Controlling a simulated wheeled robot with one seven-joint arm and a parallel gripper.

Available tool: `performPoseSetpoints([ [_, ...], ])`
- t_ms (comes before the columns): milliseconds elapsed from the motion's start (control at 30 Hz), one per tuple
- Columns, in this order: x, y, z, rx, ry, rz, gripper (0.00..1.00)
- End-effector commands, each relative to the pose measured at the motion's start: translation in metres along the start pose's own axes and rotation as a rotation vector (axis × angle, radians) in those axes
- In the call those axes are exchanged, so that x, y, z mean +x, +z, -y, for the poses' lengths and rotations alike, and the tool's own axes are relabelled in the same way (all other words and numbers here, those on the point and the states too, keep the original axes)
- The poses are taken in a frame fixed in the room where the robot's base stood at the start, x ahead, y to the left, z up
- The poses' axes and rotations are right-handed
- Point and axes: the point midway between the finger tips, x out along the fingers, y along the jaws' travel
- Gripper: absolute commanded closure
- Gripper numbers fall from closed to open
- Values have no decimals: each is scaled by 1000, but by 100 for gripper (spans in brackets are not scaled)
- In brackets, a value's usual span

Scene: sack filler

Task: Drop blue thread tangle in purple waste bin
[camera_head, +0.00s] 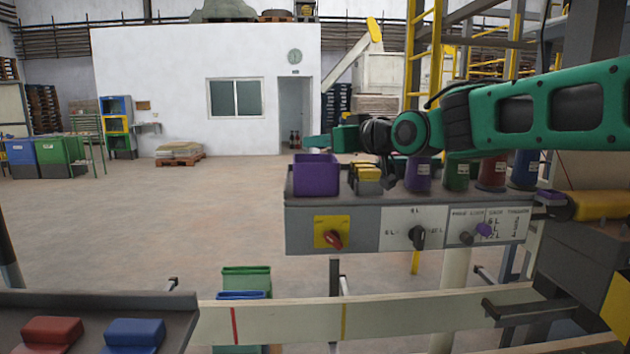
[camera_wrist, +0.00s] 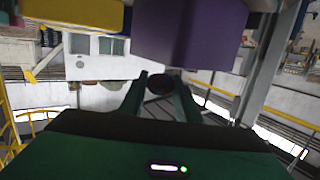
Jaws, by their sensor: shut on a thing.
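The purple waste bin (camera_head: 316,178) is an open square box at the left end of the grey control ledge. It also shows large and upside down at the top of the wrist view (camera_wrist: 190,35). My green gripper (camera_head: 320,142) reaches in from the right, its tip level just above the bin's rim in the head view. In the wrist view my gripper (camera_wrist: 162,79) is shut on a small dark roundish thing (camera_wrist: 162,86) between the fingertips. Its colour is too dark to confirm as the blue thread tangle. No other blue tangle shows.
A yellow-topped grey block (camera_head: 368,180) stands right beside the bin. Purple (camera_head: 418,176), green (camera_head: 456,175), red (camera_head: 491,173) and blue (camera_head: 524,170) containers line the ledge further right, near my arm. Knobs stick out of the grey panel (camera_head: 360,232). Open floor lies left.

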Motion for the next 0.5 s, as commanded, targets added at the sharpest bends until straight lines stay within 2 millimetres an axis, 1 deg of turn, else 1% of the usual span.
performPoseSetpoints([
  [33, 1, 6, -1, 2, 1, 2, 91],
  [200, 2, 20, -2, 2, 2, 1, 91],
  [333, 3, 25, -2, 1, 2, 0, 91],
  [500, 3, 26, -2, 0, 2, 0, 91],
])
